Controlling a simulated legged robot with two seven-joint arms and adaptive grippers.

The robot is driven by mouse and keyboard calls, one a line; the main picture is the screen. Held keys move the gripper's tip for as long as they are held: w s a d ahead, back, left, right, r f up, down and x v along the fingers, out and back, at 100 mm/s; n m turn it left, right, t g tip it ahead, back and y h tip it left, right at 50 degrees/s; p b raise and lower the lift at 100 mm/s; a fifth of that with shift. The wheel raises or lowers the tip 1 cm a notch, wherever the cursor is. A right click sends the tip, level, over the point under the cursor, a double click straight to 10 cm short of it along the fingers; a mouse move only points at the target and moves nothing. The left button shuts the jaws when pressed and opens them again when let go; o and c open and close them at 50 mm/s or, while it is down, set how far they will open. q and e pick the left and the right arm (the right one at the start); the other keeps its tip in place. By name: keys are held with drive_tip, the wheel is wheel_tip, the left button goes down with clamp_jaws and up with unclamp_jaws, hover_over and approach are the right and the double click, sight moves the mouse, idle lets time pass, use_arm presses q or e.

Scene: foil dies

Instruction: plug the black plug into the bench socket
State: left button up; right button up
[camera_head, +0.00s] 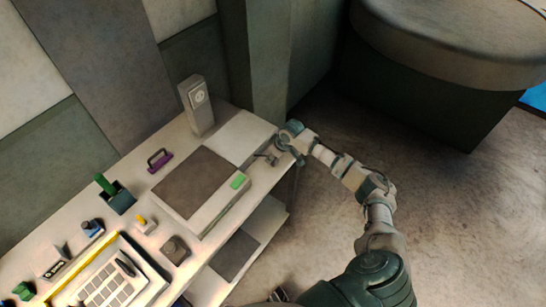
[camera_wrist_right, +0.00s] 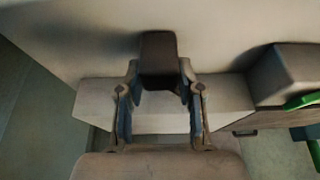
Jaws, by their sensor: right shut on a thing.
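My right gripper (camera_head: 276,153) is at the right end of the bench, its arm reaching in from the lower right. In the right wrist view its two fingers (camera_wrist_right: 158,100) are shut on a dark block, the black plug (camera_wrist_right: 158,54), which sticks out beyond the fingertips. In the head view the plug is too small and covered to make out clearly. The bench socket (camera_head: 198,97), a grey upright box with a pale round face, stands at the back of the bench, left of the gripper and apart from it. My left gripper is not seen.
A purple-handled item (camera_head: 159,160), green-topped holder (camera_head: 117,197) and keypad tray (camera_head: 105,287) are further left. A pale plate (camera_head: 240,137) lies behind the machine.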

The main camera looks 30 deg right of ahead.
wheel_tip(320, 180, up, 3)
drive_tip(key=shift+a+r, duration=0.15)
drive_tip(key=s+a+r, duration=0.1)
drive_tip(key=s+a, duration=0.7)
drive_tip(key=s, duration=0.5)
drive_tip(key=shift+s+a+r, duration=0.2)
drive_tip(key=shift+a, duration=0.05)
drive_tip(key=w+a+r+m+h, duration=0.1)
drive_tip(key=w+a+r+m, duration=0.1)
drive_tip(key=a+r+m, duration=0.2)
drive_tip(key=a+r, duration=0.1)
drive_tip(key=a, duration=0.2)
drive_tip(key=shift+a+r+t+h, duration=0.15)
drive_tip(key=shift+a+t+h, duration=0.15)
drive_tip(key=shift+a+h, duration=0.1)
